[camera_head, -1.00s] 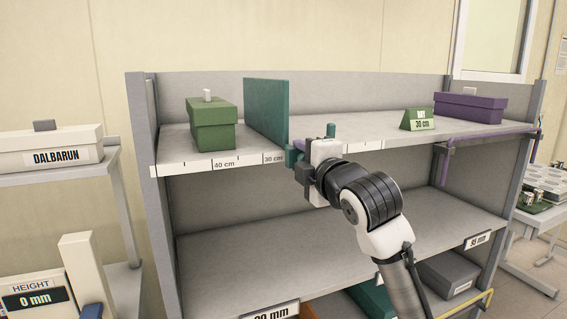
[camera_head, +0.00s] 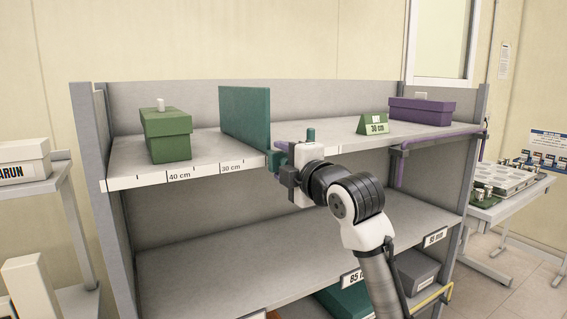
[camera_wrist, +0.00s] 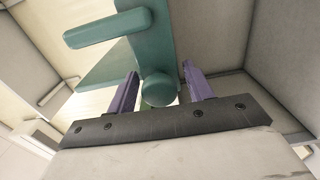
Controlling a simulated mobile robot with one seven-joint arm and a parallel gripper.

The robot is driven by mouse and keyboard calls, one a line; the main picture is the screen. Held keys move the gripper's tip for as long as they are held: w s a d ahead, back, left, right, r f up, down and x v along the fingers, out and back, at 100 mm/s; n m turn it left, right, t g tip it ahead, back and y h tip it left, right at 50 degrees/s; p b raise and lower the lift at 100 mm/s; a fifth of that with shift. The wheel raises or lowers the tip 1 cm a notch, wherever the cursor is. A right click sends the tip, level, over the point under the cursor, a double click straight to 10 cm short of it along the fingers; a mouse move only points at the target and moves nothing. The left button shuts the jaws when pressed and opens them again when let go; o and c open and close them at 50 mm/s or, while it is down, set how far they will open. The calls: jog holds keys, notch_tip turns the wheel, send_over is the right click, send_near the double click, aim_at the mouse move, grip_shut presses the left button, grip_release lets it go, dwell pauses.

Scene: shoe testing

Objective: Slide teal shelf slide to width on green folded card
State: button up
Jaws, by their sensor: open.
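The teal shelf slide (camera_head: 245,118) is an upright panel across the upper shelf, to the right of the green shoebox (camera_head: 166,135). Its front edge is to the right of the 30 cm label on the ruler strip (camera_head: 195,169). The green folded card (camera_head: 373,124) stands farther right and reads 30 cm. My gripper (camera_head: 278,163) is at the slide's front lower corner. In the wrist view, my open purple fingers (camera_wrist: 160,68) stand on either side of a round teal knob (camera_wrist: 158,90) of the slide, with small gaps showing.
A purple shoebox (camera_head: 421,111) sits at the right end of the upper shelf. The shelf between slide and card looks clear. A purple bar (camera_head: 440,139) runs along the right front edge. The lower shelf (camera_head: 225,225) looks bare.

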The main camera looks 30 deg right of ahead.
jog(key=s+b, duration=0.4)
jog(key=s, duration=0.9)
jog(key=shift+s+d, duration=0.2)
jog(key=shift+s, duration=0.2)
jog(key=shift+w, duration=0.1)
